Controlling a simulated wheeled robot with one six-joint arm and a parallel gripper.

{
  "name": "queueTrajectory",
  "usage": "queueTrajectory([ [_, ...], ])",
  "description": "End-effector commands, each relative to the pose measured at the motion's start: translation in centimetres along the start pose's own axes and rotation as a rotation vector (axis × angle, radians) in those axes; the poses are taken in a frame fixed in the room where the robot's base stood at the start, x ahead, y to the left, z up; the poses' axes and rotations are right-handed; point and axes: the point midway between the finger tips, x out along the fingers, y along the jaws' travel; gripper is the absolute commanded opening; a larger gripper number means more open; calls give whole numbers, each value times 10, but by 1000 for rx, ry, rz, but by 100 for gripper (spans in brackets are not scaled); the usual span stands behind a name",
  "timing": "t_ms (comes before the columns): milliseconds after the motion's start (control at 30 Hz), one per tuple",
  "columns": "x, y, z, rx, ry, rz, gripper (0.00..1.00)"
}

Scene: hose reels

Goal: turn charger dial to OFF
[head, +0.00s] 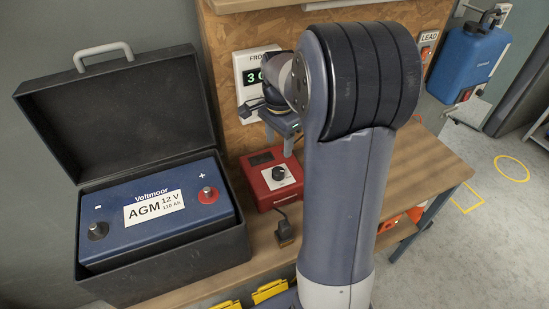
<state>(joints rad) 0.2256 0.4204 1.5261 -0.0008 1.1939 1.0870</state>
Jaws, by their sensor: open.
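The red charger box (262,191) sits on the wooden bench to the right of the battery case. Its black round dial (278,173) is on the sloped front over a white label. The dial's pointer setting is too small to read. My gripper (279,146) is open and empty, pointing down above and just behind the dial, apart from it. My arm hides the area to the right of the charger.
An open black case (100,285) holds a blue AGM battery (150,240) at left. A black clamp (286,232) lies in front of the charger. A display panel (247,62) is on the chipboard behind. The bench (435,170) is clear at right.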

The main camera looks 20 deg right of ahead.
Motion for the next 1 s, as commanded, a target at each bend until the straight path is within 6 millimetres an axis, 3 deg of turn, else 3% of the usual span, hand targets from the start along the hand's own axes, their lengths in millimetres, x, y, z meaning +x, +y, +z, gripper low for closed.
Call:
queueTrajectory([
  [600, 96, 1, 1, 1, -2, 4, 55],
  [1000, 106, 0, 0, 1, -1, 1, 55],
])
